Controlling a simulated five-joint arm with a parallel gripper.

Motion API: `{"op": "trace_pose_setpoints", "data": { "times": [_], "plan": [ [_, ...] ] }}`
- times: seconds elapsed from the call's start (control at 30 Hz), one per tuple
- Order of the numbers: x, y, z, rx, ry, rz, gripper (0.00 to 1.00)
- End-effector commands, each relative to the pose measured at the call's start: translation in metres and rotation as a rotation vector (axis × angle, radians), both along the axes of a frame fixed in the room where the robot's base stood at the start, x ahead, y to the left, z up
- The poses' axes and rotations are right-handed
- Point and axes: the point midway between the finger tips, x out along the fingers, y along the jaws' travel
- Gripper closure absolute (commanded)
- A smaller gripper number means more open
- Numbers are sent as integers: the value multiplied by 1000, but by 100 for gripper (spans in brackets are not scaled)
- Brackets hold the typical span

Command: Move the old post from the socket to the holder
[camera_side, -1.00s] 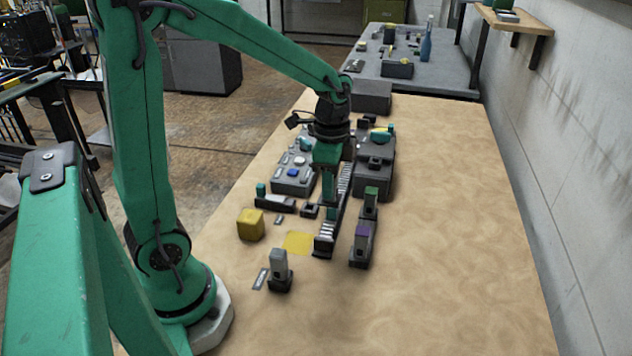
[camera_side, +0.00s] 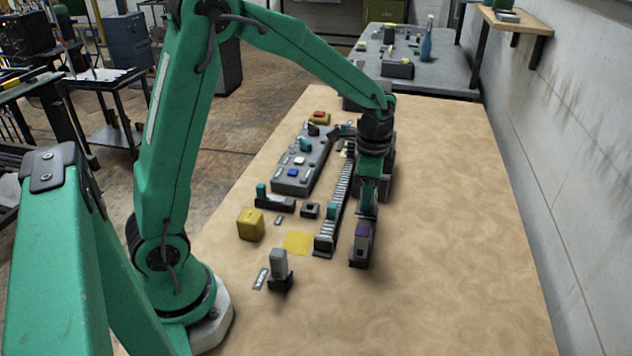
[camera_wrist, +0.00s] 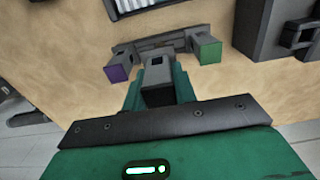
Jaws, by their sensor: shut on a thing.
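My gripper (camera_side: 367,205) is at the dark rack (camera_side: 358,262) to the right of the ribbed strip, behind the purple-topped post (camera_side: 363,236). In the wrist view, the gripper (camera_wrist: 159,88) has its teal fingers closed on a grey post (camera_wrist: 157,74), which I take for the old post. That post is in front of the middle of the rack (camera_wrist: 152,44), between the purple-topped post (camera_wrist: 118,72) and the green-topped post (camera_wrist: 208,50). I cannot tell whether it touches the rack. A small dark square block with an opening (camera_side: 310,210), perhaps the socket, looks empty.
A grey post in a dark base (camera_side: 279,264) stands at the front. A yellow cube (camera_side: 250,224), a yellow patch (camera_side: 298,242) and the ribbed strip (camera_side: 335,205) lie left of the rack. A grey panel with buttons (camera_side: 297,175) is farther back. The right side of the table is clear.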

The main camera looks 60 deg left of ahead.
Motion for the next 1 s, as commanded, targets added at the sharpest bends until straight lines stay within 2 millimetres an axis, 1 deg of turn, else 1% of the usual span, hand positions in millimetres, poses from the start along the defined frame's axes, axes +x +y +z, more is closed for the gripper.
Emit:
{"op": "trace_pose_setpoints", "data": {
  "times": [0.1, 0.47, 1.0],
  "plan": [
    [3, -2, -1, 0, 0, 0, 100],
    [2, -1, -6, 0, 0, 0, 100],
    [2, -1, -36, 0, 1, 0, 100]
  ]
}}
